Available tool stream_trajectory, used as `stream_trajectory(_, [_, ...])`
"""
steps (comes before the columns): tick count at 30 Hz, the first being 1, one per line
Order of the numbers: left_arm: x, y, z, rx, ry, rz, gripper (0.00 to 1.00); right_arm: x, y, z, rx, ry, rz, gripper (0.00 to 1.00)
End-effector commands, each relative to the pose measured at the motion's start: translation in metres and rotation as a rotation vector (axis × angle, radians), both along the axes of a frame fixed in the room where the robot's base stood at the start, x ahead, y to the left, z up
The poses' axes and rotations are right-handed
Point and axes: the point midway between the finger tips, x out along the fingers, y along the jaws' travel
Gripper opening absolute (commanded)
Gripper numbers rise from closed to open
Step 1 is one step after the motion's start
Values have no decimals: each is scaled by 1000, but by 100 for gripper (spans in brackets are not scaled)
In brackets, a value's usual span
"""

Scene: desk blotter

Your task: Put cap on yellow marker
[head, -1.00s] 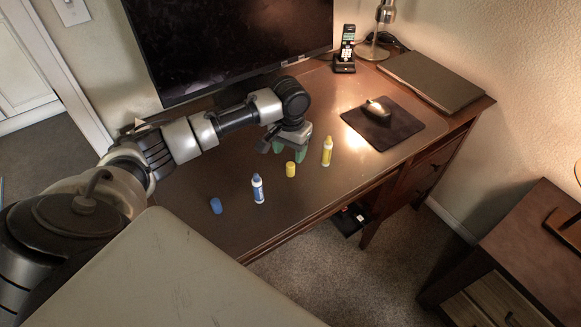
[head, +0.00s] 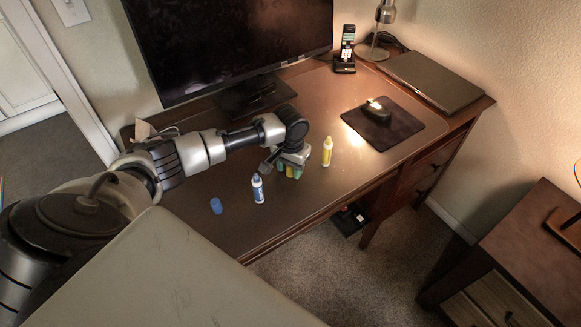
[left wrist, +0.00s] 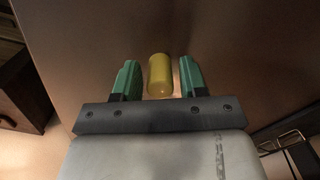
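The yellow marker (head: 327,151) stands upright on the desk in the head view. My left gripper (head: 289,171) is just left of it, low over the desk. In the left wrist view the yellow cap (left wrist: 160,74) sits between the two green fingers of the left gripper (left wrist: 160,78). A gap shows on each side of the cap, so the gripper is open around it. In the head view the gripper mostly hides the cap. My right gripper is in neither view.
A blue marker (head: 258,188) stands upright left of my gripper, with a blue cap (head: 216,206) further left. A monitor (head: 230,40) stands behind. A mouse (head: 377,110) on a dark pad (head: 400,128) is to the right. The desk's front strip is clear.

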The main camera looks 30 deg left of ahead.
Motion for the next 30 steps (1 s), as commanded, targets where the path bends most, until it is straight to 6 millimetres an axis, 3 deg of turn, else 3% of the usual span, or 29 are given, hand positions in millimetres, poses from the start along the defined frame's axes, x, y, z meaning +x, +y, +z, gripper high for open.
stream_trajectory(1, [0, 0, 0, 0, 0, 0, 35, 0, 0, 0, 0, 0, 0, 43])
stream_trajectory(7, [0, 0, 0, 0, 0, 0, 4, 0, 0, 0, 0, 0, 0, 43])
stream_trajectory(8, [0, 0, 0, 0, 0, 0, 3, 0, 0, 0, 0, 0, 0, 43])
stream_trajectory(20, [1, 0, 6, 0, -2, 0, 2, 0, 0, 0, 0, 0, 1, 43])
stream_trajectory(28, [1, 0, 44, -1, -4, 0, 2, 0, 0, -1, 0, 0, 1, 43])
stream_trajectory(30, [-5, -18, 52, -4, -2, -6, 2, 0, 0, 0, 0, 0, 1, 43])
